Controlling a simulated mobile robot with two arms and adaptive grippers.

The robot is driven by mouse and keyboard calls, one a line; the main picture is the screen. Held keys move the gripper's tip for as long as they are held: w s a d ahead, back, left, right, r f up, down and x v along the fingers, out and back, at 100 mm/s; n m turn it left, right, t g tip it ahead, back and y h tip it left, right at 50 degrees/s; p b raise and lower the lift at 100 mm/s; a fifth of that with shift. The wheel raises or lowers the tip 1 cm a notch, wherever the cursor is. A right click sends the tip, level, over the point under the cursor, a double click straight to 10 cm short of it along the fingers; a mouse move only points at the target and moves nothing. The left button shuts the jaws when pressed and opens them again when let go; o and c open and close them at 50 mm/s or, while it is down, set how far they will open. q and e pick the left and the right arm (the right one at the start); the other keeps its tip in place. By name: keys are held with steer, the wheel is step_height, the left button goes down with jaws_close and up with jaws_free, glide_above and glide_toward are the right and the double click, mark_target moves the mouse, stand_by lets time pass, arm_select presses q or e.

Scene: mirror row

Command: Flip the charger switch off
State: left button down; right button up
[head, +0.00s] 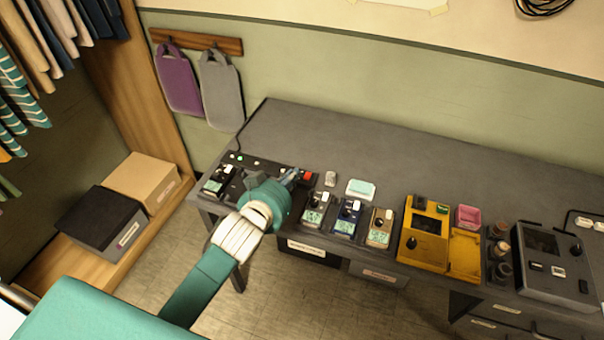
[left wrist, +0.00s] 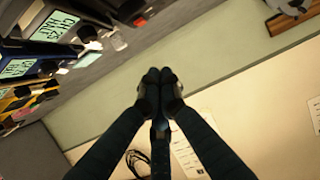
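The charger is a long dark bank (head: 268,163) along the left part of the grey desk, with a small green light near its left end. A red switch (head: 309,176) sits at its right end; whether it is on or off is too small to tell. My left gripper (head: 292,175) is just left of the red switch, above the bank; I cannot tell whether it touches. In the left wrist view its fingertips (left wrist: 160,76) are together with nothing visible between them. My left arm hides part of the bank's front. My right gripper is not in view.
Several handheld radios (head: 347,218) with lit screens stand along the desk's front edge. A yellow case (head: 425,230) and a dark console (head: 545,260) stand further right. The back of the desk (head: 400,150) is clear. Purple and grey bags (head: 178,80) hang on the wall.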

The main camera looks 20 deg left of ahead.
arm_select(q)
steer(key=p, duration=0.1)
glide_above(308, 175)
steer(key=s, duration=0.2)
steer(key=f, duration=0.3)
steer(key=shift+s+a+f, duration=0.2)
steer(key=shift+a+f, duration=0.15)
step_height(308, 175, down, 3)
steer(key=shift+r+p, duration=0.2)
steer(key=shift+p, duration=0.15)
steer(key=shift+s+f, duration=0.15)
steer(key=shift+f, duration=0.7)
